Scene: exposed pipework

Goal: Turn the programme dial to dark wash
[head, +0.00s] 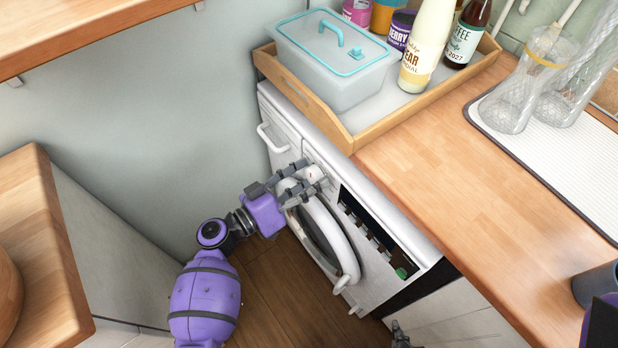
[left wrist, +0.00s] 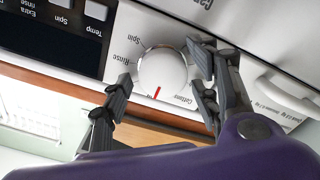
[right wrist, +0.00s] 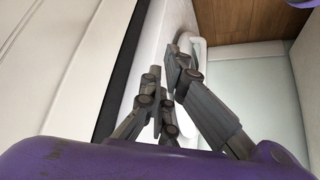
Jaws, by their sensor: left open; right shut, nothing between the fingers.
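The programme dial (left wrist: 162,73) is a round white knob with a red mark on the front of the white washing machine (head: 385,285). In the left wrist view the mark points down, between the labels Rinse and Cottons. No dark wash label can be read. My left gripper (left wrist: 158,85) is open, with its fingers on either side of the dial; contact is unclear. In the head view the dial (head: 313,173) shows just beyond my left gripper (head: 303,184). My right gripper (right wrist: 165,88) is shut and empty, low beside pale panels; its tips show at the head view's bottom edge (head: 400,335).
A wooden tray (head: 345,140) with a lidded box (head: 335,65) and bottles stands on the worktop (head: 470,190) above the machine. The machine's round door (head: 320,240) is below the dial. A wooden counter (head: 35,240) is at the left. Floor between is clear.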

